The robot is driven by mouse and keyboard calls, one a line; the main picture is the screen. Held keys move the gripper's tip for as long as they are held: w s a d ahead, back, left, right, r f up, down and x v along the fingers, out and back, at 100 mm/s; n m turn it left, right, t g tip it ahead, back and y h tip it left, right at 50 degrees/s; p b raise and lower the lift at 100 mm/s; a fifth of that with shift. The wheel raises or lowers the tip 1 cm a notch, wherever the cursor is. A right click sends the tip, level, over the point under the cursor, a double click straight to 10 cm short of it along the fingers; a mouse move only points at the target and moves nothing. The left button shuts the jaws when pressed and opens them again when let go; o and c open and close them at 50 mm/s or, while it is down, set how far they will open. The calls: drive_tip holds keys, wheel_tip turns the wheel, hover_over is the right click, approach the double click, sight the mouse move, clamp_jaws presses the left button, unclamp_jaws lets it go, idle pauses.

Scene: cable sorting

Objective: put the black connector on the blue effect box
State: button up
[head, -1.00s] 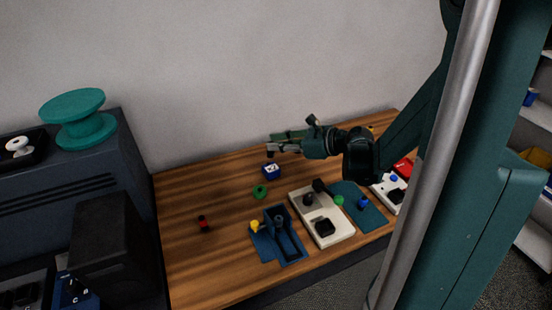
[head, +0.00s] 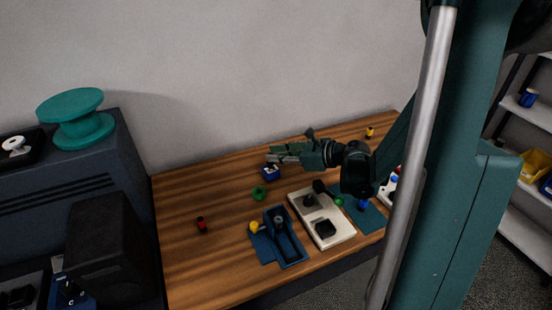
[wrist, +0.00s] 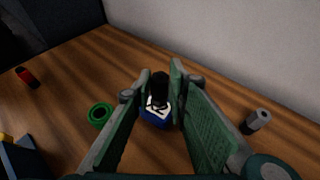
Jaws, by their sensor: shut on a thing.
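The blue effect box (head: 270,174) has a white-marked top and stands on the wooden table near the wall. It also shows in the wrist view (wrist: 155,116), between and beyond my fingers. My gripper (head: 272,159) is directly over the box, with its fingers reaching left. In the wrist view my gripper (wrist: 163,80) is shut on the black connector (wrist: 160,88), which sits upright between the fingertips over the top of the box. I cannot tell whether its lower end touches the box. In the head view the fingers mostly hide the connector.
A green ring (head: 258,193) lies close in front of the box. A grey cylinder (wrist: 258,121) stands to the right in the wrist view. A red-and-black piece (head: 202,224), a blue tray (head: 290,249) and a cream pedal box (head: 338,232) are nearer the front. The table's left part is mostly clear.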

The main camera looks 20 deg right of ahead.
drive_tip(key=shift+f, duration=0.25)
drive_tip(key=shift+f, duration=0.15)
drive_tip(key=o, duration=0.9)
drive_tip(key=shift+d+r, duration=0.1)
drive_tip(key=shift+r, duration=0.1)
drive_tip(key=shift+p+v, duration=1.1)
drive_tip(key=shift+v, duration=4.85)
drive_tip(key=shift+a, duration=0.25)
